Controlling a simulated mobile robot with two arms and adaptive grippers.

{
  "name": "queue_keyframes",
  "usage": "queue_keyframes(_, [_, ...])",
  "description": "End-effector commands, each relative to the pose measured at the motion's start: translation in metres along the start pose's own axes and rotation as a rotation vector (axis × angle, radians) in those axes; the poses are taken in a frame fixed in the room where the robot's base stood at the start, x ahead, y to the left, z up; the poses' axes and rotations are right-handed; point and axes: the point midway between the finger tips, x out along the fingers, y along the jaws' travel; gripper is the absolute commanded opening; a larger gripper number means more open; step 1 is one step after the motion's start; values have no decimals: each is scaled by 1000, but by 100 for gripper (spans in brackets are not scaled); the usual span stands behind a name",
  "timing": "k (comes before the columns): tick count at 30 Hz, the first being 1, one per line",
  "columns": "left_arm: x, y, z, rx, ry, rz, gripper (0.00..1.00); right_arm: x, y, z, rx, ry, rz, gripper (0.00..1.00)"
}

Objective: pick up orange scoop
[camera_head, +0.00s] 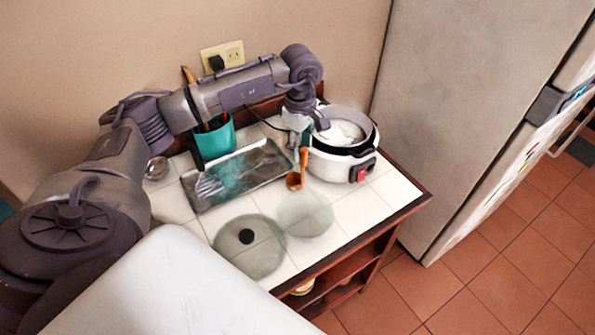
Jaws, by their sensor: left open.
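The orange scoop (294,181) is on the white tiled counter in front of the rice cooker, its bowl toward me and its handle pointing up toward my gripper. My left gripper (299,146) comes down from above at the handle's upper end, beside the cooker. Its fingers are open, but they are small here, and I cannot tell whether they touch the handle. My right gripper is not in view.
The white rice cooker (340,167) stands open just right of the gripper. A metal tray (236,175) lies to the left, with a teal cup (214,140) behind it. A glass lid (249,246) lies in front. A fridge (470,110) stands at right.

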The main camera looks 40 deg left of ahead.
Motion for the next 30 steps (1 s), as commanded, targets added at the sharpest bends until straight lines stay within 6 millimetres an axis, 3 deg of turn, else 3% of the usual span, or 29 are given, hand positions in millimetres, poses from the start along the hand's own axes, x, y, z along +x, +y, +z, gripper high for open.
queue_keyframes(2, [8, 0, 4, 1, -1, -7, 48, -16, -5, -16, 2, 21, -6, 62])
queue_keyframes(5, [25, 0, 5, 0, 0, -6, 48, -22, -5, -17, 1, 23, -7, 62])
queue_keyframes(9, [38, 1, 5, 1, -1, -3, 48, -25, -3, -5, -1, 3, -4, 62])
queue_keyframes(16, [41, 1, 5, 1, -1, -1, 48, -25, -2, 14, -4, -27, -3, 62])
queue_keyframes(25, [41, 1, 5, 1, -1, -1, 0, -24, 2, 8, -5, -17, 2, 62])
queue_keyframes(30, [40, 1, 4, 0, -1, -1, 0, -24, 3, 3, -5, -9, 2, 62])
